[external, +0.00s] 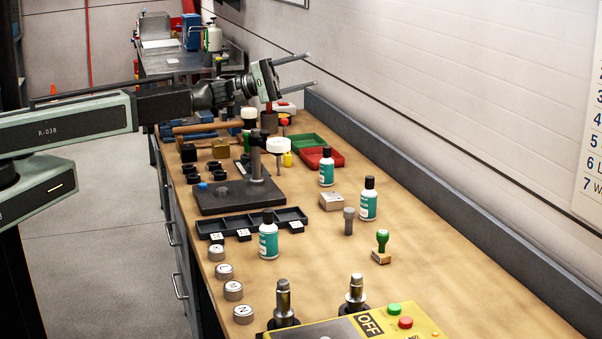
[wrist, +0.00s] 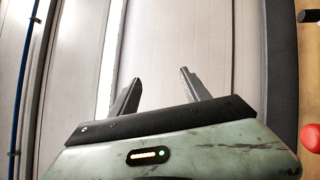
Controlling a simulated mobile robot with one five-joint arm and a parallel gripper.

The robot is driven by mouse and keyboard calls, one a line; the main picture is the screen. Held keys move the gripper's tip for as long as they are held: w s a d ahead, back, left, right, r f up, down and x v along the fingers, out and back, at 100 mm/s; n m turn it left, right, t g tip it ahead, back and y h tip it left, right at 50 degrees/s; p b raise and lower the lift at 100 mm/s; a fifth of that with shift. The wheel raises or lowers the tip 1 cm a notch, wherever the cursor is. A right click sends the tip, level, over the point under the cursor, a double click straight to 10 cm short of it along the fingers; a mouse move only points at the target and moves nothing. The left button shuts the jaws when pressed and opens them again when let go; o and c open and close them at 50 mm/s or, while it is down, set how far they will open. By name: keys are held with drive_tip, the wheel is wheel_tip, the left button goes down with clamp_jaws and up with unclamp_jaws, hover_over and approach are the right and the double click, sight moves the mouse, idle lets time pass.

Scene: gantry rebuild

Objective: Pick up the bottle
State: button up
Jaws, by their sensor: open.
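Three similar white-and-teal bottles with black caps stand upright on the wooden workbench. One bottle (external: 268,238) is at the front left, by the black tray. Another bottle (external: 369,201) is at the right, and a third bottle (external: 327,168) is a little behind it. My gripper (external: 309,71) is open and empty, raised above the far part of the bench and pointing right toward the wall. It is well apart from all three bottles. In the wrist view my gripper (wrist: 157,85) shows two spread fingers against the pale wall, and no bottle is visible there.
A black stand (external: 240,192) with a post is mid-bench, with a black compartment tray (external: 250,224) in front. Open wood lies right of the bottles.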

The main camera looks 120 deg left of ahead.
drive_tip(key=s+a+f+m+g+y+b, duration=0.2)
drive_tip(key=s+a+f+g+y, duration=0.15)
drive_tip(key=a, duration=0.45)
drive_tip(key=s+a+f+m+g+y+b, duration=0.25)
drive_tip(key=a+f+y, duration=0.2)
drive_tip(key=a, duration=0.35)
drive_tip(key=m+t+h+b, duration=0.2)
drive_tip(key=m+h+b, duration=0.1)
drive_tip(key=m+h, duration=0.7)
hover_over(327, 157)
drive_tip(key=s+a, duration=0.2)
drive_tip(key=s, duration=0.1)
wheel_tip(327, 157, down, 9)
drive_tip(key=y, duration=0.1)
wheel_tip(327, 157, down, 8)
drive_tip(key=s+m+g+h, duration=0.2)
drive_tip(key=m+g+h, duration=0.2)
drive_tip(key=m, duration=0.4)
drive_tip(key=b+x, duration=0.1)
drive_tip(key=x, duration=0.1)
drive_tip(key=b+x, duration=0.1)
drive_tip(key=x, duration=0.2)
drive_tip(key=d+b+x, duration=0.1)
drive_tip(key=x, duration=0.2)
drive_tip(key=shift+r, duration=0.1)
clamp_jaws()
